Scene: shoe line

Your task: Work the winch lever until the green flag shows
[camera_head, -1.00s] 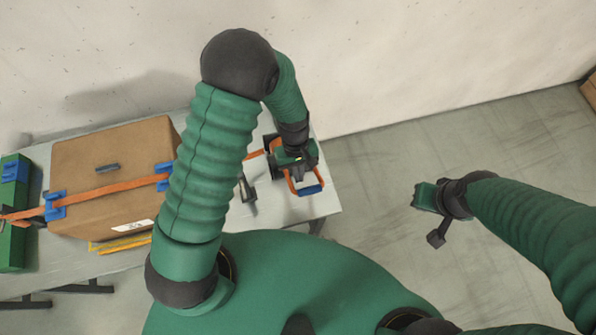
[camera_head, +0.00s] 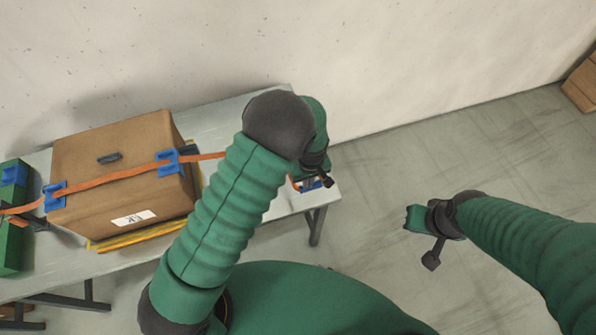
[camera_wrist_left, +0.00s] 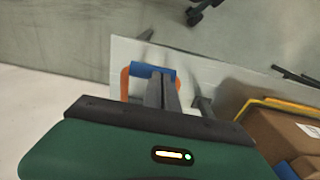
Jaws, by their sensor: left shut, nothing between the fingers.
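The winch lever, an orange frame with a blue grip (camera_wrist_left: 148,71), shows in the left wrist view beyond my fingers. In the head view only a small orange and blue part (camera_head: 308,185) shows at the table's right end, and my left arm hides most of the winch. My left gripper (camera_wrist_left: 163,82) is shut and empty, its fingers overlapping the blue grip in the wrist view; I cannot tell whether they touch it. An orange strap (camera_head: 100,180) crosses a brown box (camera_head: 120,145). I see no green flag. My right gripper (camera_head: 420,235) hangs over the floor, its jaws unclear.
The grey table (camera_head: 225,118) stands along the pale wall. A green block with a blue part (camera_head: 12,230) stands at its left end. Yellow pieces (camera_head: 140,238) lie under the box. The floor right of the table is open, with a wooden crate (camera_head: 582,85) at the far right.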

